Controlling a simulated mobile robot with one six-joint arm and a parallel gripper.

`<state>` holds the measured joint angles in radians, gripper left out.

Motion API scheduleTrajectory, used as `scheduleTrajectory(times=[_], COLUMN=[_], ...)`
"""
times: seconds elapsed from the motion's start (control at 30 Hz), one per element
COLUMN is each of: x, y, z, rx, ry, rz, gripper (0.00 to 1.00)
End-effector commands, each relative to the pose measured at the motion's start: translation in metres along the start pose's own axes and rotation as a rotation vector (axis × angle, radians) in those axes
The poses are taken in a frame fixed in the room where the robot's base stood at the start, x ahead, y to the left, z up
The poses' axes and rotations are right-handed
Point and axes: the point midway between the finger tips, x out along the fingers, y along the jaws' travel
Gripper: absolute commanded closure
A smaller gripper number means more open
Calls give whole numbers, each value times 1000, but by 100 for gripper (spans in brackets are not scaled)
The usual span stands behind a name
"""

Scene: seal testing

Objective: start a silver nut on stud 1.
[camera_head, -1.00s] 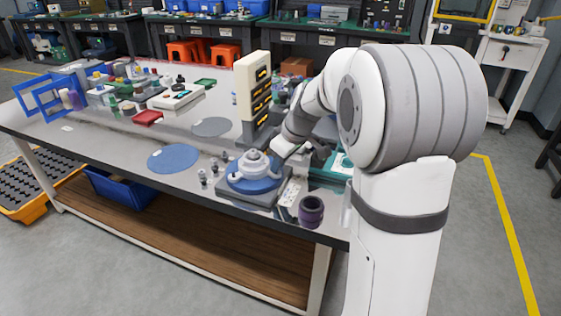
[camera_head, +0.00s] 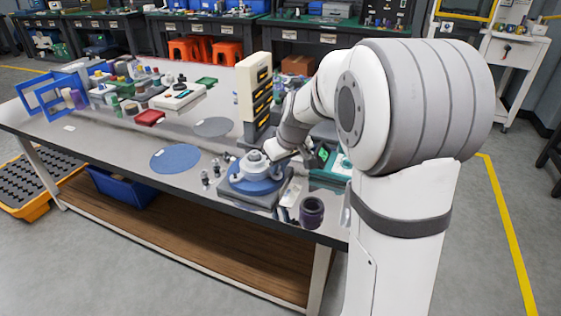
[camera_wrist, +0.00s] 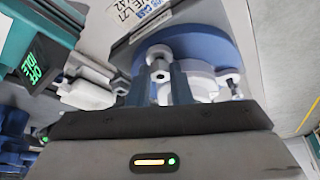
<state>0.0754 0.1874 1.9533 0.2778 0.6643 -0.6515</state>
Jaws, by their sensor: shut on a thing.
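In the wrist view my gripper (camera_wrist: 160,92) is shut on a small silver nut (camera_wrist: 160,74), seen between its two blue-grey fingertips. Behind it stands the pale flanged housing (camera_wrist: 203,82) on a round blue disc (camera_wrist: 215,45). A silver stud or fastener (camera_wrist: 234,84) shows at the housing's right side. In the head view the housing (camera_head: 254,162) sits on its blue disc (camera_head: 240,184) near the table's front edge, with my wrist over its right side. The stud numbers cannot be read, and whether the nut touches a stud cannot be told.
A teal device (camera_wrist: 40,58) with a lit green display stands left in the wrist view. In the head view a dark purple cup (camera_head: 312,211) is right of the fixture, small silver parts (camera_head: 206,178) left of it.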

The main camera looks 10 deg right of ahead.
Motion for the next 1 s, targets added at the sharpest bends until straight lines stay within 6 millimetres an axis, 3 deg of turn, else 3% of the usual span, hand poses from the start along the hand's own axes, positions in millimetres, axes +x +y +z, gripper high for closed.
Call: scheduleTrajectory(times=[1.0], x=[2], y=[-4], z=[4], rx=[167], ry=[-15], rz=[63], gripper=[100])
